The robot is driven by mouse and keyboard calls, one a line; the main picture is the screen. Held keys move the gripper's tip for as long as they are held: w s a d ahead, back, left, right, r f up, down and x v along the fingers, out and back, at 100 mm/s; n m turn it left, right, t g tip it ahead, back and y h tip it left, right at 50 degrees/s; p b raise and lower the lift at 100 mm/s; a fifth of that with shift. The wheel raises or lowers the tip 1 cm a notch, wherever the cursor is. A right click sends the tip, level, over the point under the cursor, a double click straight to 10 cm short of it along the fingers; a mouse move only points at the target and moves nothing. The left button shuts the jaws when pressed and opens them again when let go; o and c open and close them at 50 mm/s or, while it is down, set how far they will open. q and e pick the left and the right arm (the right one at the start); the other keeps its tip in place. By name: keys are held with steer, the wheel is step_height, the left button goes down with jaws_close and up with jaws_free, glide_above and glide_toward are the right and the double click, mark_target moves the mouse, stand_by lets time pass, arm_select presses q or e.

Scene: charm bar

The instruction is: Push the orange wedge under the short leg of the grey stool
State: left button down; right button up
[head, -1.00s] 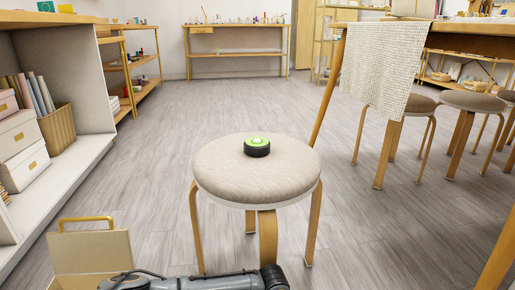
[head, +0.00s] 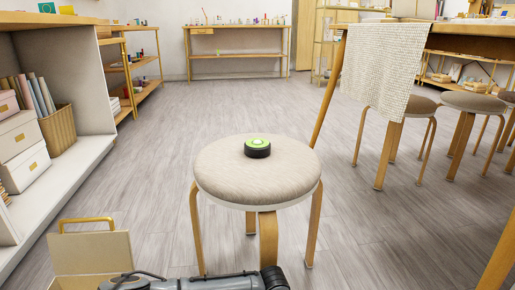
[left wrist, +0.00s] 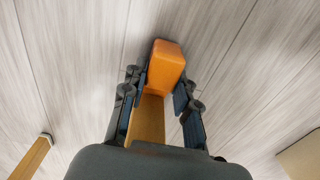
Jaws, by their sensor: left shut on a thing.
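The grey stool (head: 257,172) stands upright in the head view with a round padded seat and wooden legs. Its front leg (head: 268,240) is partly hidden by my left arm. My left gripper (left wrist: 161,92) points down at the floor in the left wrist view and is shut on the orange wedge (left wrist: 167,62). A browner strip (left wrist: 147,120) runs back from the wedge between the fingers; I cannot tell whether it is its slope or something else. A wooden leg foot (left wrist: 46,138) shows at the lower left, apart from the wedge. The short leg's gap is not visible.
A black and green round object (head: 257,147) rests on the seat. An open tan box (head: 92,252) with a yellow handle stands at the lower left. White shelving (head: 75,165) lines the left side. More stools (head: 470,103) and a table stand right. Floor behind the stool is clear.

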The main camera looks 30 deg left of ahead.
arm_select(q)
steer(key=shift+w+a, duration=0.3)
steer(key=shift+w, duration=0.05)
stand_by(0.3)
steer(key=c, duration=0.9)
jaws_free()
steer(key=shift+c, duration=0.2)
